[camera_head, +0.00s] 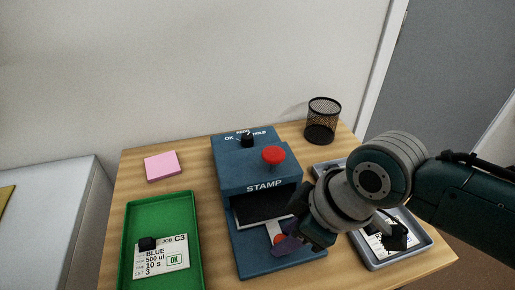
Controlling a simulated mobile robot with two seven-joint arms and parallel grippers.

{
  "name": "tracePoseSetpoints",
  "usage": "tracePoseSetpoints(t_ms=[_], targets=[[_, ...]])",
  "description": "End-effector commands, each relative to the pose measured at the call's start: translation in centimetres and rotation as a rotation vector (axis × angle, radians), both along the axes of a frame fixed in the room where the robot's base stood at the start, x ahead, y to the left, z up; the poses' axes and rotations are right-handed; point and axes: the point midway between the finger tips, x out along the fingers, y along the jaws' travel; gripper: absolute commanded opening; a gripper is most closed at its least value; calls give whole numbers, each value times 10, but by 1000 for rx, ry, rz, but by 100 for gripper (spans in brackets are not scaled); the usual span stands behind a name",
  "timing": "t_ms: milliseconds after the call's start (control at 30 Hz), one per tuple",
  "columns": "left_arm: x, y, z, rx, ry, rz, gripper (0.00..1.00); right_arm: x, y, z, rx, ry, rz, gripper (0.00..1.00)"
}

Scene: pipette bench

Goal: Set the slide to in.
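The blue stamp machine (230,177), marked STAMP, stands in the middle of the table. Its lower opening holds a dark bed, and a pale slide strip (272,229) with a red-orange knob (279,239) reaches out at the front over the blue base. My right gripper (290,246) comes in from the right, with its purple fingertips at the knob and partly hiding it. I cannot tell whether the fingers are closed on the knob. My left gripper is not in view.
On the machine's top are a red button (273,155) and a black selector dial (247,141). A green tray (195,240) with a job card (160,257) is at left, a grey tray (424,243) with a card at right. A pink pad (163,166) and black mesh cup (322,120) stand behind.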

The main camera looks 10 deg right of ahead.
Motion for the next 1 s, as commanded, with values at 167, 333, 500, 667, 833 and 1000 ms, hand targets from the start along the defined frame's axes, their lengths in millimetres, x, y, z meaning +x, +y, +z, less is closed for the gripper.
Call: tracePoseSetpoints(t_ms=[167, 333, 500, 667, 833, 1000], targets=[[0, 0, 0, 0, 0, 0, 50, 0, 0, 0, 0, 0, 0, 16], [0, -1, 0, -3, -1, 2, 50, 0, 0, 0, 0, 0, 0, 0], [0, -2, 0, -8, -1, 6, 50, 0, 0, 0, -1, 1, 0, 0], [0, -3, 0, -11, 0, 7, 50, 0, 0, 0, -1, 1, 0, 0], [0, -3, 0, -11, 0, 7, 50, 0, -1, 0, -1, 1, 0, 0], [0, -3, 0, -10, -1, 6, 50, 0, -1, 0, -1, 0, 0, 0]])
